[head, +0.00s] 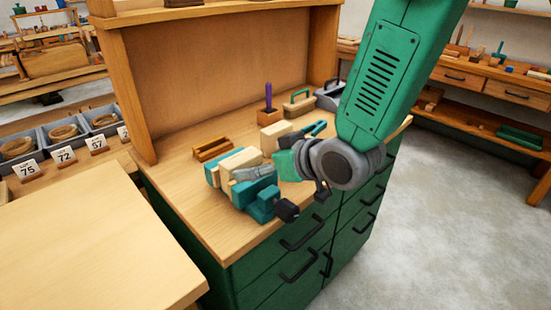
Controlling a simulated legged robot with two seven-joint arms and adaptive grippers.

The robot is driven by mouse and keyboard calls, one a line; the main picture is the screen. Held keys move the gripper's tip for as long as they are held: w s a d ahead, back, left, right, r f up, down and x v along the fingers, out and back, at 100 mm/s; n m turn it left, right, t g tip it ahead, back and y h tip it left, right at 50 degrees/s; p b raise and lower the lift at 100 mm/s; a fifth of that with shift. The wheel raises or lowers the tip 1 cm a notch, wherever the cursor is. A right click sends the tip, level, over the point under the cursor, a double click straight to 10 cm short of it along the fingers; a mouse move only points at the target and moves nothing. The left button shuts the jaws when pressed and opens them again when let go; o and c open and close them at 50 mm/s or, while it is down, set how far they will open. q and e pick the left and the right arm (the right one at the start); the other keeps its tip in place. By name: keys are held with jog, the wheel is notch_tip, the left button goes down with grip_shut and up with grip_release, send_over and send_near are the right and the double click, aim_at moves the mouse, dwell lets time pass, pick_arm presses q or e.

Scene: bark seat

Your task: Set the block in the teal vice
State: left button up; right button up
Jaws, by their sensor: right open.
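The teal vice (264,207) sits near the front edge of the wooden bench, its dark handle end toward the front right. A pale wooden block (238,161) shows between its teal parts, and part of it is hidden by my gripper. I cannot tell whether the fingers touch the block. Another pale wooden block (275,137) stands on the bench behind the vice. My left gripper is not in view.
A slotted brown wooden piece (212,149), a purple-handled tool in a holder (268,105) and a green-handled float (298,104) stand on the bench. Teal-handled pliers (316,129) lie near my wrist. The bench's left front is clear.

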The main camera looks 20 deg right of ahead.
aim_at(296, 212)
jog(key=v, duration=0.4)
jog(key=s+f+g, duration=0.1)
jog(key=f, duration=0.2)
jog(key=s+d+f+h, duration=0.1)
jog(key=f, duration=0.3)
jog(key=s+d+f+m+g, duration=0.1)
jog(key=s+f, duration=0.1)
jog(key=f, duration=0.1)
jog(key=shift+s+f+g, duration=0.15)
jog(key=shift+f+g, duration=0.15)
jog(key=shift+f, duration=0.1)
jog(key=s+d+f+m+g+h, duration=0.1)
jog(key=s+d+f+g, duration=0.2)
jog(key=s+f, duration=0.7)
jog(key=s+d+f+m+g+h, duration=0.1)
jog(key=s+f+g, duration=0.4)
jog(key=s+f, duration=0.6)
jog(key=shift+s+d+f+h, duration=0.25)
jog(key=shift+s+d+h, duration=0.35)
jog(key=shift+s+d, duration=0.35)
jog(key=shift+w, duration=0.2)
